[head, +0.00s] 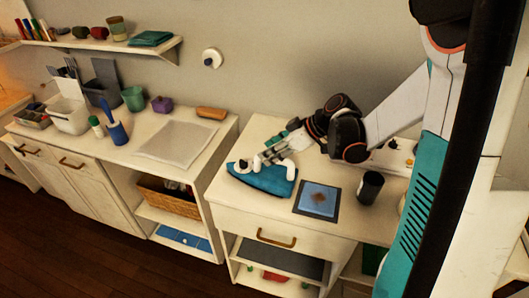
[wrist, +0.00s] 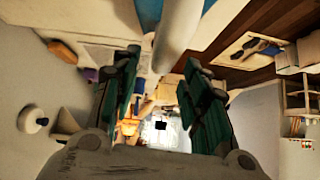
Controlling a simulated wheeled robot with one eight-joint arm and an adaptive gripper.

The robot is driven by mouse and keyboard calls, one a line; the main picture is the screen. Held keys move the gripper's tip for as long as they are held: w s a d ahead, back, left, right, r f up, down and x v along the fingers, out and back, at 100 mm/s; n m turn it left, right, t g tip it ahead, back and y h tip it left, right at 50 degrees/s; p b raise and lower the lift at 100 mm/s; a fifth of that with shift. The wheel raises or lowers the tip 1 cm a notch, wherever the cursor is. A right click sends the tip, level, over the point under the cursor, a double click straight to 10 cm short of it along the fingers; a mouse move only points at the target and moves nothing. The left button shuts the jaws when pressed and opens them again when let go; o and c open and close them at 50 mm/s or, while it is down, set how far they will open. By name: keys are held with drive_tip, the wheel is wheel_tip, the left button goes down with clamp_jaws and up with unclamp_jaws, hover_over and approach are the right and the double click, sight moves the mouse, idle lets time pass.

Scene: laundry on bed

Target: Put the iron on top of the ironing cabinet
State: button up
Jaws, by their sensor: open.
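The teal iron (head: 264,180) with a white handle lies on the white top of the right-hand cabinet (head: 240,213), near its left side. I take this cabinet, with a drawer and open shelves, to be the ironing cabinet. My gripper (head: 276,153) is at the iron's handle, coming from the right. In the wrist view my gripper (wrist: 163,72) has its two green fingers apart. A pale rounded bar, apparently the iron's handle (wrist: 177,32), lies just beyond and between the fingertips. Contact cannot be told.
A blue square pad (head: 318,201) and a black cup (head: 370,188) stand right of the iron. The left counter holds a white cloth (head: 177,143), an orange block (head: 211,113) and several containers. A wall shelf (head: 110,43) hangs above it.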

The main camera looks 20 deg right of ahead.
drive_tip(key=p+v, duration=0.1)
drive_tip(key=v, duration=0.7)
drive_tip(key=shift+p, duration=0.4)
